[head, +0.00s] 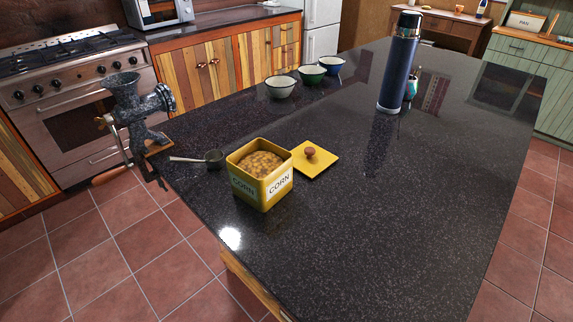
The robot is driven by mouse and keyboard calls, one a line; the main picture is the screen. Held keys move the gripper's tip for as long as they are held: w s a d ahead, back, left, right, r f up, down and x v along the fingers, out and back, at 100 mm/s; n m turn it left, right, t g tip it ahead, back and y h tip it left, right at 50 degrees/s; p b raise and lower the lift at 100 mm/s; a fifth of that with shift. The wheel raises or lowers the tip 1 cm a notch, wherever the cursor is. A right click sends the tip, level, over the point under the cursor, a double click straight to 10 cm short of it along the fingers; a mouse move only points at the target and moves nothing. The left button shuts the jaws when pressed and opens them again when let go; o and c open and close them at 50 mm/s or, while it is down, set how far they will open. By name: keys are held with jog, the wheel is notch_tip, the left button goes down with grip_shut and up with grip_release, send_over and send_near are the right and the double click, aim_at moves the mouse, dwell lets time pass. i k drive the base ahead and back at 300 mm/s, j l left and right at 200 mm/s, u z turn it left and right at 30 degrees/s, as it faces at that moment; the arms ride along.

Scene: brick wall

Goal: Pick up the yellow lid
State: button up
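The yellow lid (316,161) lies flat on the dark countertop, with a round brown knob (310,152) on top. It is just right of and behind a square yellow corn tin (262,184). The tin stands open and upright, and is filled with something brown and grainy. A corner of the lid is close to the tin; I cannot tell if they touch. My gripper is not in view.
A small dark ladle (213,159) lies left of the tin, and a metal grinder (136,115) is at the left counter edge. Several bowls (312,75) and a tall dark blue flask (398,65) stand farther back. The countertop (400,220) right of the lid is clear.

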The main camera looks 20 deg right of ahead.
aim_at(309, 159)
jog(key=i+l+u, duration=0.15)
jog(key=l+u, duration=0.25)
jog(key=l, duration=0.2)
jog(key=i+l+u, duration=0.1)
jog(key=l+u, duration=0.3)
jog(key=l, duration=0.25)
jog(key=l+u, duration=0.4)
jog(key=l, duration=0.2)
